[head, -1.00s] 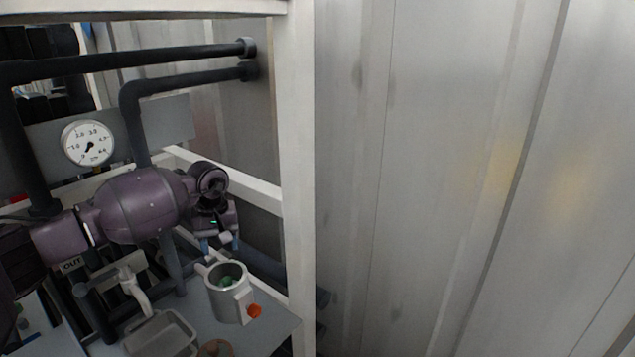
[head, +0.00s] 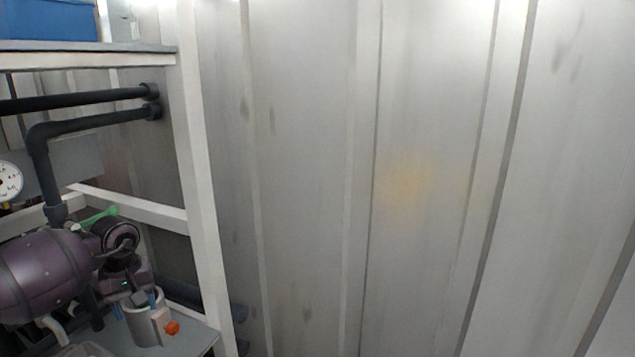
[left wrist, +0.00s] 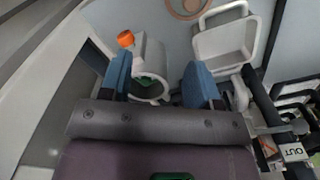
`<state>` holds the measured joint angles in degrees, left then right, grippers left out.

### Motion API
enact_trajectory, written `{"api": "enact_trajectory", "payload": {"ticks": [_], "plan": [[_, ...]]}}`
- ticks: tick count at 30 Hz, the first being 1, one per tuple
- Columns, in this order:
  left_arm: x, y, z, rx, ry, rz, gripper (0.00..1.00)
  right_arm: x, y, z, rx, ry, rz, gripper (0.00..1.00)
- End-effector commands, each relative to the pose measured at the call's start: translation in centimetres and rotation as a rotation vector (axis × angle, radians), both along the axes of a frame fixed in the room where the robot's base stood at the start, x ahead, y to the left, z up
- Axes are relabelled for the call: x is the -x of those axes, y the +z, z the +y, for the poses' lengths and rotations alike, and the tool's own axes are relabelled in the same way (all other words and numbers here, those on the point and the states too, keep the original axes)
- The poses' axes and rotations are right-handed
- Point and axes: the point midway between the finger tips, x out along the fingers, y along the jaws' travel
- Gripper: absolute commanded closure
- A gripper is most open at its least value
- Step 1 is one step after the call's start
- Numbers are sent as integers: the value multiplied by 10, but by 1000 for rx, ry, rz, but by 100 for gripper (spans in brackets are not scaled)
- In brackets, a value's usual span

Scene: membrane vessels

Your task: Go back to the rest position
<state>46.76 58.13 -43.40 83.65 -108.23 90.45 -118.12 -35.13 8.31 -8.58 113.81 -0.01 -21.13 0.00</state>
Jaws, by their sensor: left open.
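My left gripper (head: 137,302) is at the lower left of the head view, on my purple arm. Its blue fingers are apart with nothing gripped. In that view the fingertips overlap the grey cup-like vessel (head: 146,332), which has an orange knob (head: 172,328) on its side. In the left wrist view the open gripper (left wrist: 160,78) frames the vessel (left wrist: 154,58) between its fingers, with clear gaps. Something green (left wrist: 147,80) shows at the vessel's mouth. My right gripper is not in view.
A white frame post (head: 200,180) stands right of my arm, and a corrugated metal wall (head: 420,180) fills the right side. Black pipes (head: 85,125) and a gauge (head: 8,181) are at left. A grey tray (left wrist: 226,42) sits beside the vessel.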

Motion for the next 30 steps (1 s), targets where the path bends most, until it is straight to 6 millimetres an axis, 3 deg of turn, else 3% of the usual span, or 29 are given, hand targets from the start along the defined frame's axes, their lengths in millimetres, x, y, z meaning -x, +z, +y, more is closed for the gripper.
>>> {"api": "enact_trajectory", "payload": {"ticks": [4,8,11,17,21,24,27,30], "plan": [[-7,0,-4,28,142,-39,44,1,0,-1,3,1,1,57],[-19,3,-24,161,320,-95,44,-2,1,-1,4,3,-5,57],[-28,13,-51,325,474,-120,44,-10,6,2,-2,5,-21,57],[-46,65,-133,823,835,-34,44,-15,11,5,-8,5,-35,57],[-43,96,-185,1186,1115,220,44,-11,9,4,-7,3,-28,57],[-38,111,-210,1415,1329,495,44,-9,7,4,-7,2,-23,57],[-32,117,-222,1602,1557,838,44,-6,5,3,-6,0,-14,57],[-26,111,-220,1738,1790,1244,44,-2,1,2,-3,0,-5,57]]}}
